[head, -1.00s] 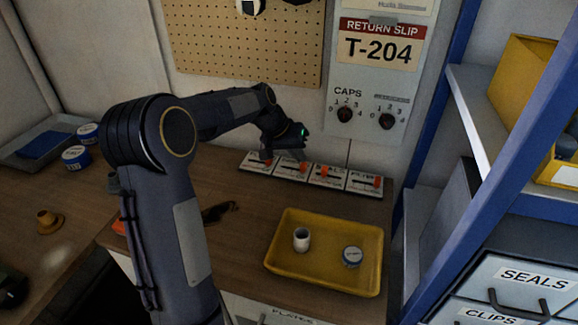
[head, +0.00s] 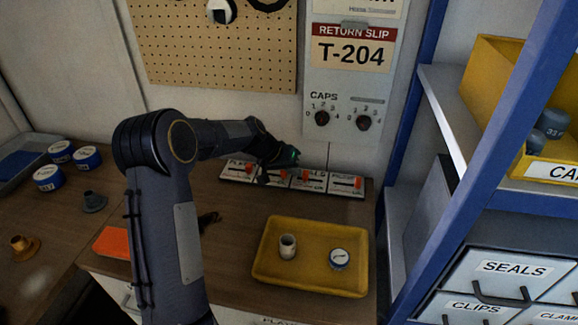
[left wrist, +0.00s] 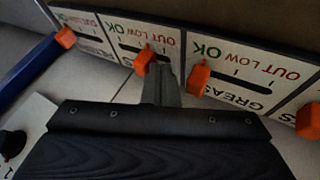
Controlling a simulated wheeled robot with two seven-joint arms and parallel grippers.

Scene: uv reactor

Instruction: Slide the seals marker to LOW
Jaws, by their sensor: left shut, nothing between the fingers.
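The seals marker is an orange slider (head: 306,177) on the third card from the left in the row at the wall. It stands near the middle of its track; its exact mark is hard to read. In the left wrist view this marker (left wrist: 143,60) is just left of my fingers. My left gripper (left wrist: 164,75) is shut and empty, between the seals marker and the grease marker (left wrist: 198,78). It looks very close to the seals marker; contact cannot be told. In the head view the left gripper (head: 293,172) is low over the cards. My right gripper is not in view.
Other orange markers sit on neighbouring cards, including the rightmost one (head: 357,182). A yellow tray (head: 262,272) with a white cup and a lidded jar lies in front. A blue shelf post (head: 402,120) stands to the right. A knob panel (head: 342,105) is above.

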